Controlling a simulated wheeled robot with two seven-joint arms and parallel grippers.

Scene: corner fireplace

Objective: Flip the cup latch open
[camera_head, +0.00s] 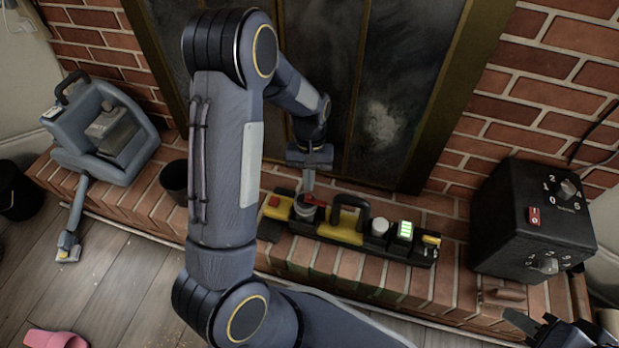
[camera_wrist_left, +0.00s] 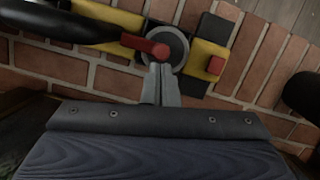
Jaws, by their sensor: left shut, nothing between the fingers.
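A black and yellow device (camera_head: 341,236) sits on the brick hearth. Near its left end is a round grey cup (camera_head: 304,211) with a red latch (camera_head: 314,201) at its rim. In the left wrist view the red latch (camera_wrist_left: 145,44) lies across one side of the grey cup (camera_wrist_left: 178,44). My left gripper (camera_head: 309,188) is shut and empty, pointing down just above the cup. In the wrist view its fingertips (camera_wrist_left: 160,70) are at the cup's near edge, close to the latch; I cannot tell whether they touch. My right gripper (camera_head: 540,328) is partly visible at bottom right; its jaws are unclear.
The device also carries a red button (camera_head: 274,201), a black handle (camera_head: 350,213), a white knob (camera_head: 380,225) and a green-lit display (camera_head: 405,230). A black dial box (camera_head: 530,220) stands right. A dark bucket (camera_head: 175,180) and blue-grey appliance (camera_head: 105,135) stand left. Fireplace doors (camera_head: 385,100) rise behind.

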